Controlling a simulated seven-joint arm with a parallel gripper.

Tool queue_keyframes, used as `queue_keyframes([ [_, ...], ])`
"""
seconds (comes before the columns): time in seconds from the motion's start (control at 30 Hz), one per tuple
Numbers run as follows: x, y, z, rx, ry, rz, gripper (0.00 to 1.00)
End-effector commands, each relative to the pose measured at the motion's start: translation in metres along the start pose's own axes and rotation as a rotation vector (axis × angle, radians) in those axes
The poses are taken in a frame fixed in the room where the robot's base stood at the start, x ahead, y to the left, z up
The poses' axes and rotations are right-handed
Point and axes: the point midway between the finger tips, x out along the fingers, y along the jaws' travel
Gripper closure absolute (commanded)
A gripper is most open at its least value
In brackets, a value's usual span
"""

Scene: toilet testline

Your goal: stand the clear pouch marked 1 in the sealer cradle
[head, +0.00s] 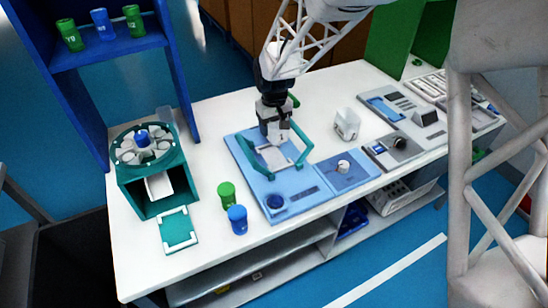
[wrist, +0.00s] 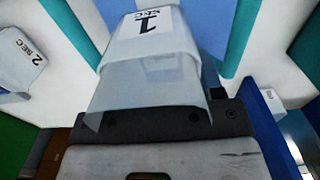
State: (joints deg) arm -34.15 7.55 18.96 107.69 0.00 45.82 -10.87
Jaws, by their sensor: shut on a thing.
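The clear pouch marked 1 (wrist: 148,55) is held in my gripper (head: 274,122), which is shut on it. In the wrist view the pouch shows a white label with "1" and fills the middle. In the head view its pale body (head: 280,136) hangs just below the fingers. The sealer (head: 240,150) is a blue base with teal side arms, and a pale cradle area (head: 272,158) lies between them. The pouch is over or at the back of this area. I cannot tell whether it touches the cradle.
A second pouch (head: 347,124), marked 2 in the wrist view (wrist: 24,58), stands right of the sealer. A green can (head: 227,195) and a blue can (head: 238,219) stand at the front left. A teal carousel unit (head: 148,165) is at far left. Grey devices (head: 398,147) stand right.

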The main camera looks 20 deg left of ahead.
Motion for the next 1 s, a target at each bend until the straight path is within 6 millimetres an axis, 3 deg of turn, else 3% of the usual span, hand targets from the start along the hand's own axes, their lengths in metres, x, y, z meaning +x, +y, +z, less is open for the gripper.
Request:
queue_keyframes([
  [0.33,0.005,0.000,0.000,0.001,-0.001,0.000,0.61],
  [0.73,0.054,0.000,0.000,0.000,0.000,-0.001,0.61],
  [1.0,0.062,0.000,0.000,0.000,0.001,-0.001,0.61],
])
